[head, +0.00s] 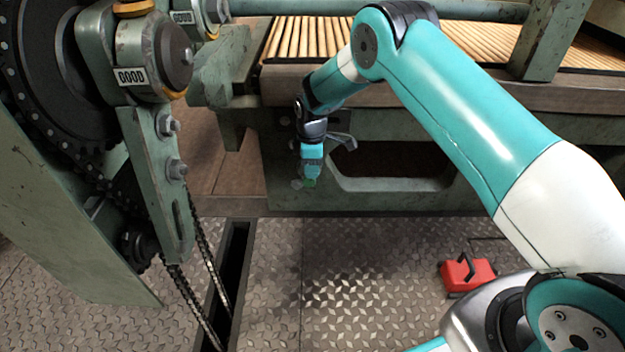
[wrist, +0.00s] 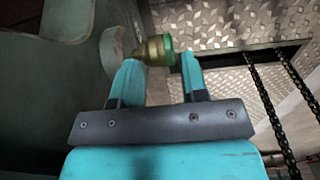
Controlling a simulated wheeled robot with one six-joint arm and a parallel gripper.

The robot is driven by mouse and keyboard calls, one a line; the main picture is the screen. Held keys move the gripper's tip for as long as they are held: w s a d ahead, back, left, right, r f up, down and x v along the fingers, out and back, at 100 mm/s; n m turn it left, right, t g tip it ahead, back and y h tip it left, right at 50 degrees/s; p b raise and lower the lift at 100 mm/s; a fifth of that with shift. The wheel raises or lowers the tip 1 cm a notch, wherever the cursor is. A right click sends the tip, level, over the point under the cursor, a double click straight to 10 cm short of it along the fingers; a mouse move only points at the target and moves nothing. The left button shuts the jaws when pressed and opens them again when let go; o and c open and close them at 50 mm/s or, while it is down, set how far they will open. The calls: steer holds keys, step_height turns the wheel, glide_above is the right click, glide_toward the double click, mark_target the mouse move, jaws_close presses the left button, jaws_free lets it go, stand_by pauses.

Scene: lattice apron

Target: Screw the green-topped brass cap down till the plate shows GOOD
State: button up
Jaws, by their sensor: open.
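A brass cap (wrist: 153,50) with a green top (wrist: 169,51) shows in the wrist view. Its brass side faces a round grey-green boss (wrist: 112,47) on the machine frame. My gripper (wrist: 159,64) is open, with one teal finger on either side of the cap's lower edge. The cap lies at the fingertips; I cannot tell whether either finger touches it. In the head view my gripper (head: 311,172) points down beside the conveyor frame, and the cap's green top (head: 309,183) shows small below it. Two plates reading GOOD, a near one (head: 131,76) and a far one (head: 181,17), sit on the machine at left.
A roller conveyor (head: 300,40) runs across the back above a green frame (head: 290,180). Chains (head: 205,250) run down into a dark floor slot (head: 235,265) at left. A red box (head: 467,273) stands on the tread-plate floor at right. The floor between is clear.

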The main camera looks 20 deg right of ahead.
step_height(320, 180, down, 4)
steer(key=shift+d+b, duration=0.1)
steer(key=shift+b, duration=0.75)
steer(key=c, duration=0.6)
steer(key=shift+c, duration=0.2)
steer(key=shift+r+p, duration=0.1)
steer(key=shift+p, duration=0.25)
